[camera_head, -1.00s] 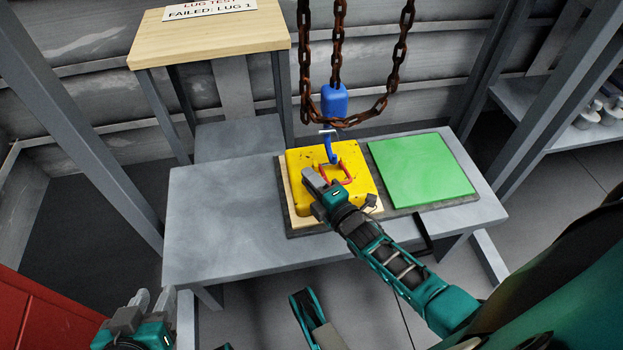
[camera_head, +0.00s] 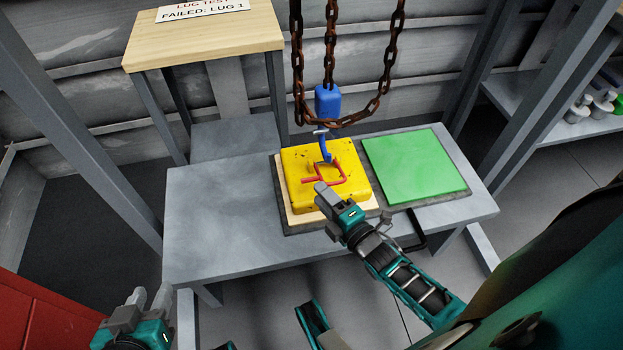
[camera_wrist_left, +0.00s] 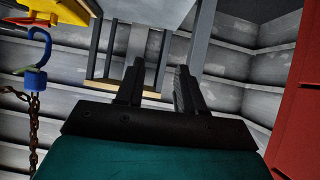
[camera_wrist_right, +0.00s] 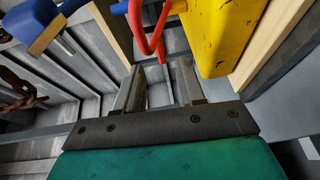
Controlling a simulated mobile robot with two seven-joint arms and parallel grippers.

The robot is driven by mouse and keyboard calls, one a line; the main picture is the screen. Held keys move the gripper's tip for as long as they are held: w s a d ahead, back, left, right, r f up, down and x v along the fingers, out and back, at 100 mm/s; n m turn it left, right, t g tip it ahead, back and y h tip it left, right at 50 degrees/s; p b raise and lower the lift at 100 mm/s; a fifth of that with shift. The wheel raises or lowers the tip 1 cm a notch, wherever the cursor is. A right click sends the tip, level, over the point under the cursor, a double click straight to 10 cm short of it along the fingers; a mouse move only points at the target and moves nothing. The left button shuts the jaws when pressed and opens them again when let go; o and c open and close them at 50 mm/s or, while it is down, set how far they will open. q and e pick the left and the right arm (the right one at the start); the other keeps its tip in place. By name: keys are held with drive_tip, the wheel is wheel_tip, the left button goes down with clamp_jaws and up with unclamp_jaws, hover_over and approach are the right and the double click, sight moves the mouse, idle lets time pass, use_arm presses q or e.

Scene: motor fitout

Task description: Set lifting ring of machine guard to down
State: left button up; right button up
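The yellow machine guard (camera_head: 300,163) sits on a wooden board on the table. Its red lifting ring (camera_head: 342,174) is on top and appears raised off the top face in the right wrist view (camera_wrist_right: 157,42); its exact tilt is unclear. A blue hook (camera_head: 325,150) hangs down at the ring; I cannot tell whether it passes through it. My right gripper (camera_head: 321,188) is over the guard's front edge, short of the ring; its fingers are apart and empty in the right wrist view (camera_wrist_right: 156,72). My left gripper (camera_head: 150,298) is low at the left, open and empty, far from the guard.
Rusty chains (camera_head: 331,45) hang above the guard with the blue hook block (camera_head: 328,101). A green pad (camera_head: 415,165) lies right of the guard. The grey table (camera_head: 215,220) is clear at left. A wooden-topped stand (camera_head: 200,45) is behind; a red cabinet (camera_head: 45,315) is at lower left.

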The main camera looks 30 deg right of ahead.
drive_tip(key=s, duration=0.6)
drive_tip(key=shift+d+r+p, duration=0.15)
drive_tip(key=shift+d+p, duration=0.25)
